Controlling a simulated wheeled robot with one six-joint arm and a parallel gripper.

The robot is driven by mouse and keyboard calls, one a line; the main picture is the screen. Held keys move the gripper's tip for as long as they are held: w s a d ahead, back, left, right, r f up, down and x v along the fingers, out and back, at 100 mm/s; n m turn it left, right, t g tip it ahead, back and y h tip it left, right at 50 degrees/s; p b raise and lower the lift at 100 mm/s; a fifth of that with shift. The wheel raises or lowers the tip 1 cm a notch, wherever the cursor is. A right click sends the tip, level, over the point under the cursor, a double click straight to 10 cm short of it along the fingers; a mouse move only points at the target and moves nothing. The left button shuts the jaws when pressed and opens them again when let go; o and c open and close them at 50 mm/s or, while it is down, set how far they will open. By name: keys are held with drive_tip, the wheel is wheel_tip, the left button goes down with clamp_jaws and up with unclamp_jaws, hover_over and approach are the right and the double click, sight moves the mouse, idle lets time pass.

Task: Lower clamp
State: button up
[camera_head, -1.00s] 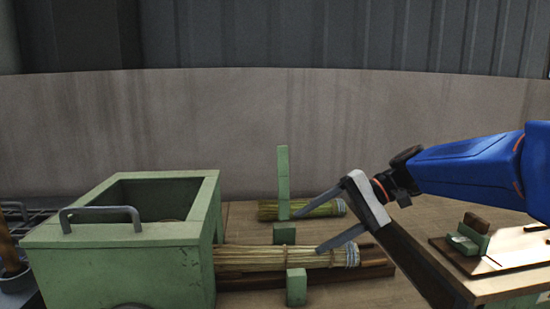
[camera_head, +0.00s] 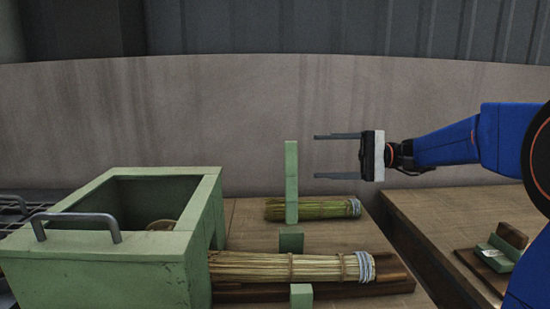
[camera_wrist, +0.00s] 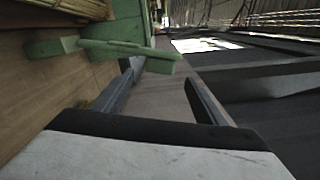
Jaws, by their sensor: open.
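The clamp's green arm (camera_head: 291,180) stands upright, raised, at the middle of the bench. A green block (camera_head: 291,240) and another green block (camera_head: 301,296) sit below it, on either side of a straw bundle (camera_head: 290,267) with a wire-wound end. My gripper (camera_head: 316,156) is open and empty, just right of the raised arm, its fingers level and pointing left, one above the other. In the wrist view the green clamp arm (camera_wrist: 110,54) lies ahead, its end showing between my fingertips (camera_wrist: 163,72). I cannot tell whether they touch; the head view shows a small gap.
A green box (camera_head: 105,262) with a metal handle stands at the left, with the bundle reaching to its side. A greener bundle (camera_head: 325,209) lies behind the clamp. Another wooden table (camera_head: 440,215) at the right holds a small green piece (camera_head: 494,257).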

sight(291, 183)
drive_tip(key=a, duration=1.3)
drive_tip(key=shift+a, duration=0.15)
drive_tip(key=c, duration=1.5)
